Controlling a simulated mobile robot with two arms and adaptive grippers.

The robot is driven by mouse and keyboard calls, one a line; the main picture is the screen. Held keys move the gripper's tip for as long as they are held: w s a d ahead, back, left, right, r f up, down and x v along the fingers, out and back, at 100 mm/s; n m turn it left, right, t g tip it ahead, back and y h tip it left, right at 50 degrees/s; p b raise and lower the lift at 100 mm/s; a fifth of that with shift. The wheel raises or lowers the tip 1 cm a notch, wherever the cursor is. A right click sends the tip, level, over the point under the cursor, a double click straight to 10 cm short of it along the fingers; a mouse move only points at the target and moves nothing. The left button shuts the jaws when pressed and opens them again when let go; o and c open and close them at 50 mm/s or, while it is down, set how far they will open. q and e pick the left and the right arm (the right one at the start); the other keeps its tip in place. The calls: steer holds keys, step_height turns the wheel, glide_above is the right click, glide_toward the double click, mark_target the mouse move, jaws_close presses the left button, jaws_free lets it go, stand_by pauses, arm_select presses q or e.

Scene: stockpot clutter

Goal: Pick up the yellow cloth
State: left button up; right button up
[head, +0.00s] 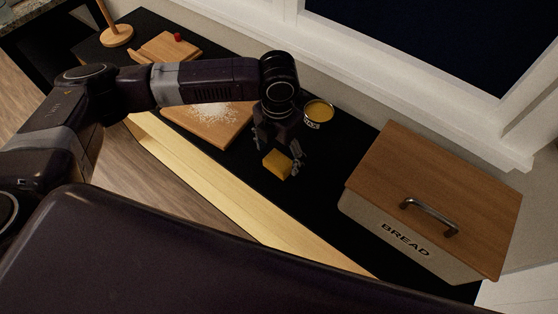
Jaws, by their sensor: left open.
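The yellow cloth (277,165) shows as a small yellow block-like shape on or just above the black countertop, near the middle of the head view. My left gripper (279,158) is open right at it, with a finger on either side. I cannot tell whether the fingers touch it. The gripper hides the cloth's far edge. My right gripper is not in view.
A tin with yellow contents (319,111) stands close behind the gripper. A wooden board with white powder (208,127) lies to the left. A bread box (385,216) stands at right. A board with a red item (170,47) and a wooden stand (117,36) are farther left.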

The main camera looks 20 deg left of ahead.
mark_target(279, 160)
arm_select(q)
step_height(279, 160, down, 4)
steer(key=shift+w+r, duration=0.1)
steer(key=shift+r, duration=0.1)
steer(key=c, duration=1.3)
